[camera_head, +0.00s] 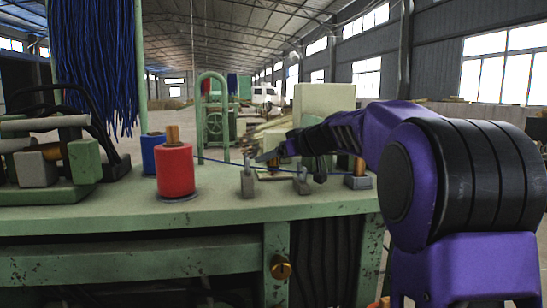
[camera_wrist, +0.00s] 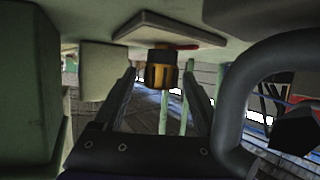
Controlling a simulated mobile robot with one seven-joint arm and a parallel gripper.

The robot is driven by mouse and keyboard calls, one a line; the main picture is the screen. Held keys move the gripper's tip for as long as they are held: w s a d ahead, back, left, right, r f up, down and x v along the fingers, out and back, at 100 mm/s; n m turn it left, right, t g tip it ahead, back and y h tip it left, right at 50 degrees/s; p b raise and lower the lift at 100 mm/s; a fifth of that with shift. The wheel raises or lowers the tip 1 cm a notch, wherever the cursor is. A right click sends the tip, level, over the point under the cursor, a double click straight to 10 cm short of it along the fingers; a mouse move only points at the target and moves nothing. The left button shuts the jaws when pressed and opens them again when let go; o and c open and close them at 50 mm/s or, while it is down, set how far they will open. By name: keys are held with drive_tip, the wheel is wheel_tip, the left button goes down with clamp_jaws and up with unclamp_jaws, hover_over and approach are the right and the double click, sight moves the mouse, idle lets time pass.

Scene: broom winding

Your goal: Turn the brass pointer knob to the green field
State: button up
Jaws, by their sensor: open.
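The brass pointer knob (camera_wrist: 161,72), brass with dark bands, shows in the wrist view in front of a pale plate (camera_wrist: 150,30). A red field (camera_wrist: 184,46) shows on the plate beside it; I see no green field. My gripper (camera_wrist: 160,80) is open, with one dark finger on each side of the knob in the picture. I cannot tell whether they touch it. In the head view my gripper (camera_head: 264,157) reaches left over the bench, and a small brass-coloured bit shows by its fingers, partly hidden.
The green bench (camera_head: 230,210) carries a red spool (camera_head: 175,172), a blue spool (camera_head: 152,153) and grey posts (camera_head: 247,183) with a blue strand. Blue bristles (camera_head: 95,60) hang at left. A brass fitting (camera_head: 281,267) is on the bench front. A dark curved bar (camera_wrist: 235,100) lies right of my fingers.

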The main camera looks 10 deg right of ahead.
drive_tip(key=b+v, duration=0.1)
drive_tip(key=v, duration=1.6)
drive_tip(key=shift+s+d+b, duration=0.2)
drive_tip(key=shift+b, duration=0.15)
